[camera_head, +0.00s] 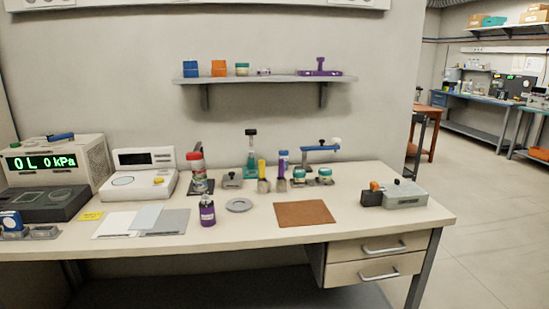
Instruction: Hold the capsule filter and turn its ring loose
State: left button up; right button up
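I cannot tell for sure which item is the capsule filter. Teal and white round pieces (299,175) stand at the back, right of the middle. A flat grey ring-shaped disc (239,205) lies right of the purple container. Neither of my grippers shows in this view, and nothing is seen being held.
The bench (375,225) also holds a kPa display unit (92,152), a white instrument (150,185), flat sheets (170,222), a brown mat (305,213) and a grey box (405,196). A wall shelf (280,79) carries small items. Bare bench shows around the mat.

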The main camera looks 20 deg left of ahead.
aim_at(205, 199)
jog(key=u, duration=0.05)
jog(key=i, duration=0.9)
jog(key=u, duration=0.45)
